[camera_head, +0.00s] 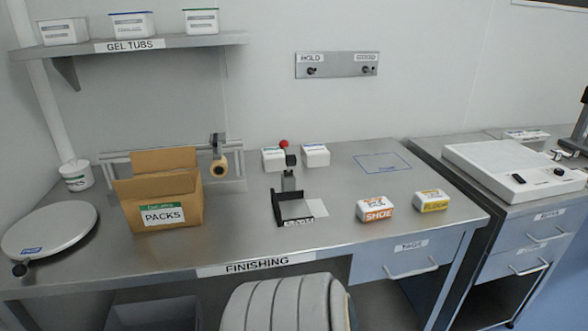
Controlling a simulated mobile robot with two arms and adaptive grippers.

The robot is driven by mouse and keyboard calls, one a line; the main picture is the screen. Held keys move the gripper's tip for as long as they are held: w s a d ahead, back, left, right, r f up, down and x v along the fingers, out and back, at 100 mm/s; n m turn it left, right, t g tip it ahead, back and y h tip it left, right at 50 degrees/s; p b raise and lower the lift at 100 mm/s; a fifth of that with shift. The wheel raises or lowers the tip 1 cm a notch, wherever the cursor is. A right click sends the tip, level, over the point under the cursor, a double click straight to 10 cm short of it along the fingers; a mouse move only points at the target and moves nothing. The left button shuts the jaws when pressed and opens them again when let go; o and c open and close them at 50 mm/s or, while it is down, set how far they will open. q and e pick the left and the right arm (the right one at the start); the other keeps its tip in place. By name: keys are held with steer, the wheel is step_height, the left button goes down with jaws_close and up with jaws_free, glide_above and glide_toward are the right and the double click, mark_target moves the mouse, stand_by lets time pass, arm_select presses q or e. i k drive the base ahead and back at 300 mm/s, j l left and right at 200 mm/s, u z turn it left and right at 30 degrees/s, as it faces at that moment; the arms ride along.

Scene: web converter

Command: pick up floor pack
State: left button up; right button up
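No pack labelled "floor" can be made out. A white and orange pack marked "SHOE" (377,208) lies on the right part of the finishing table. A smaller white and yellow pack (431,200) lies to its right, its lettering too small to read. An open cardboard box labelled "PACKS" (161,203) stands on the left part of the table; its inside is hidden by its flaps. Neither of my grippers is in view.
The steel finishing table (340,254) has a round plate (50,230) at left and a small black stand (279,208) in the middle. White tubs (316,155) stand behind. A grey ribbed chair back (285,306) rises in front. A white machine (505,168) stands right.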

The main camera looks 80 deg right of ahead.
mark_target(429, 200)
steer(key=k+l+z, duration=0.1)
steer(key=z, duration=3.35)
